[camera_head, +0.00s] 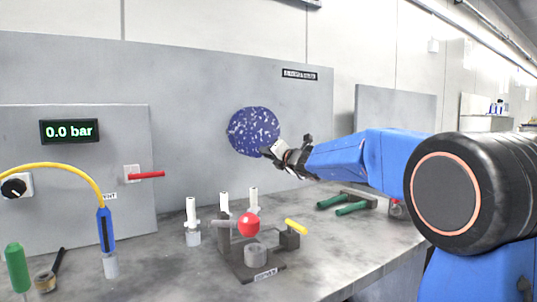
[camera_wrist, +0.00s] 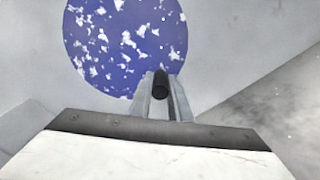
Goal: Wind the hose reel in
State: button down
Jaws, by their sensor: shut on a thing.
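A round blue disc with white specks (camera_head: 252,131), seemingly the hose reel's face, stands upright against the grey back panel. It fills the upper middle of the wrist view (camera_wrist: 120,40). My gripper (camera_head: 272,151) is at the disc's lower right edge. In the wrist view its fingers (camera_wrist: 160,95) are closed around a short dark round peg (camera_wrist: 160,84), seemingly the reel's handle, in front of the disc's lower edge. Whether the peg joins the disc is hidden. No hose is visible on the disc.
Below stand a dark fixture with a red ball (camera_head: 248,224), a yellow-handled part (camera_head: 296,227) and several white-topped fittings (camera_head: 191,212). A yellow hose (camera_head: 60,168) arches at left, under a display reading 0.0 bar (camera_head: 69,131).

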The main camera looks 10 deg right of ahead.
dwell(0.3)
jog(key=c, duration=1.6)
grip_release()
jog(key=shift+c, duration=0.2)
jog(key=shift+s, duration=0.15)
jog(key=v, duration=1.7)
